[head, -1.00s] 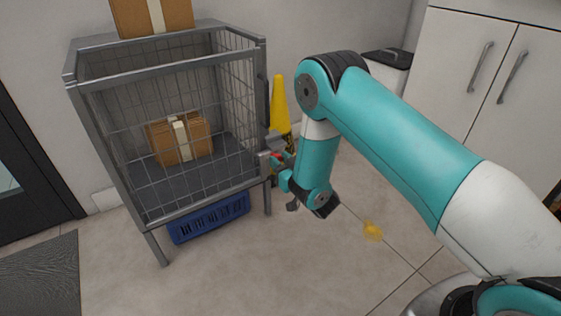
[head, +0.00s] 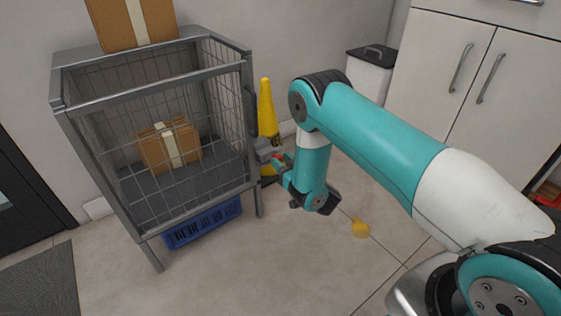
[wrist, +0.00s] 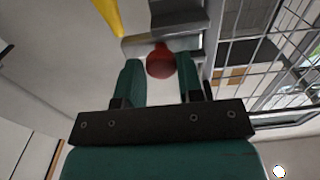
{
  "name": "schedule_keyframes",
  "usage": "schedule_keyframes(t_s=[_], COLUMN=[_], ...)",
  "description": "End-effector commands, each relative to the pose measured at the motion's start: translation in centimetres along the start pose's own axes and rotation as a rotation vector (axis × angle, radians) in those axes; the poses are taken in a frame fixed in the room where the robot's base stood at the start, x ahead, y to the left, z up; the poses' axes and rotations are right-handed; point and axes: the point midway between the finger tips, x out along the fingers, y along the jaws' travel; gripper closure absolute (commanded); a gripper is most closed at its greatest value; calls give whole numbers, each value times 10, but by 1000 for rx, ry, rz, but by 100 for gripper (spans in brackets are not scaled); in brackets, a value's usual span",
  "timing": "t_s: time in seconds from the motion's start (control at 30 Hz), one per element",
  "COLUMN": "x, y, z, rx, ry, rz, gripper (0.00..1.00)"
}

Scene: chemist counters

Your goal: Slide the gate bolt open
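The wire cage (head: 150,95) stands at the left in the head view, on grey legs. The gate bolt (wrist: 160,43) is a grey bar beside a dark grey block at the cage's right side. Its round red knob (wrist: 160,64) shows between my fingertips in the wrist view. My gripper (wrist: 160,75) is open, with one green finger on each side of the knob and small gaps showing. In the head view my gripper (head: 281,163) is by the cage's right front post, partly hidden by my arm.
Cartons stand on top of the cage (head: 133,20) and inside it (head: 168,147). A blue crate (head: 203,223) is underneath. A yellow cone (head: 267,108) stands behind my gripper. White cabinets (head: 435,60) and a bin (head: 370,72) are at the right.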

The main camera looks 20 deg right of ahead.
Motion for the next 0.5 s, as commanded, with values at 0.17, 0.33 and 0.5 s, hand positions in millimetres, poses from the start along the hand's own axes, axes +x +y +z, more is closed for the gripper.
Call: schedule_keyframes(t_s=[0.17, 0.33, 0.5], x=[0, 1, -9], y=[2, 0, 0], z=[-1, 0, -1], rx=[-1, -1, 1], ry=[0, -1, -5], rz=[5, 2, 1], gripper=[44, 44, 44])
